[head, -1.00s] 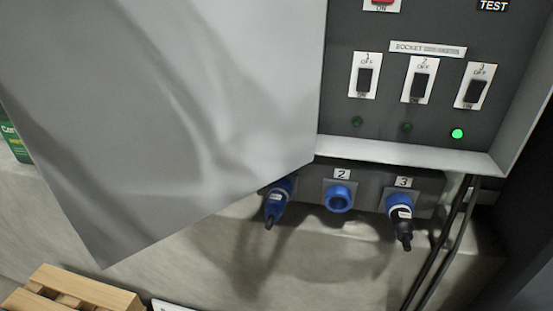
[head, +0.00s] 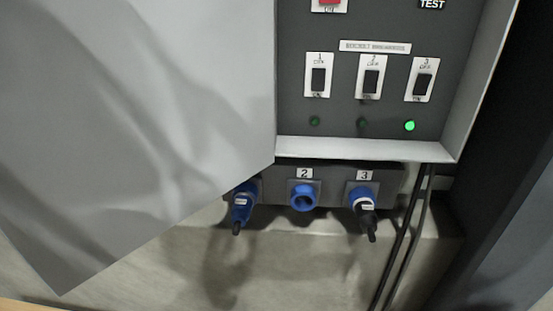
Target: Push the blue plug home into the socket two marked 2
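Socket two (head: 303,197) is a round blue socket below a white label marked 2 (head: 304,174), and nothing is plugged into it. A blue plug (head: 242,203) sits in the socket to its left, tilted downward, with that socket's label hidden behind the grey door. A plug with a blue collar and black body (head: 365,208) sits in the socket marked 3 (head: 364,175). No loose blue plug shows. Neither of my grippers is in view.
The open grey cabinet door (head: 130,130) fills the left side. Three switches sit on the dark panel (head: 340,105), with a green lamp (head: 409,126) lit under switch 3. Black cables (head: 404,240) hang at the right. A dark post (head: 490,130) stands far right.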

